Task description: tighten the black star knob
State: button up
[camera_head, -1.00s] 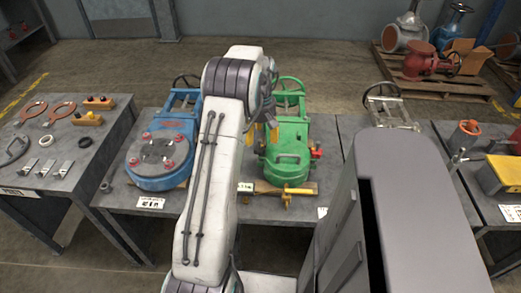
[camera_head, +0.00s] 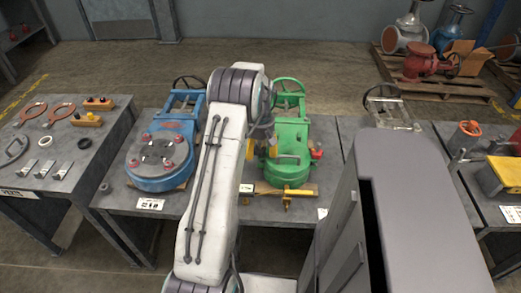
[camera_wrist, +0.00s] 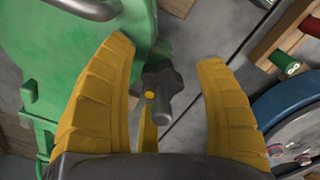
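The knob is hidden there.
A blue valve (camera_head: 160,160) stands close by on the left of the same bench; it shows in the wrist view too (camera_wrist: 290,105). A left table (camera_head: 50,170) carries several small parts. Behind the benches the floor is open, with a loaded pallet (camera_head: 435,85) at back right.

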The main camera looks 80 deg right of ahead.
jog(key=c, duration=1.1)
jog(key=shift+a+f, duration=0.1)
jog(key=shift+m, duration=0.3)
jog(key=m, duration=0.5)
jog(key=shift+w+a+f+m, duration=0.1)
jog(key=shift+m, duration=0.2)
jog(key=m, duration=0.6)
jog(key=shift+w, duration=0.15)
jog(key=shift+m, duration=0.4)
jog(key=shift+c, duration=0.2)
jog(key=o, duration=1.2)
jog(key=shift+w, duration=0.1)
jog(key=shift+r, duration=0.2)
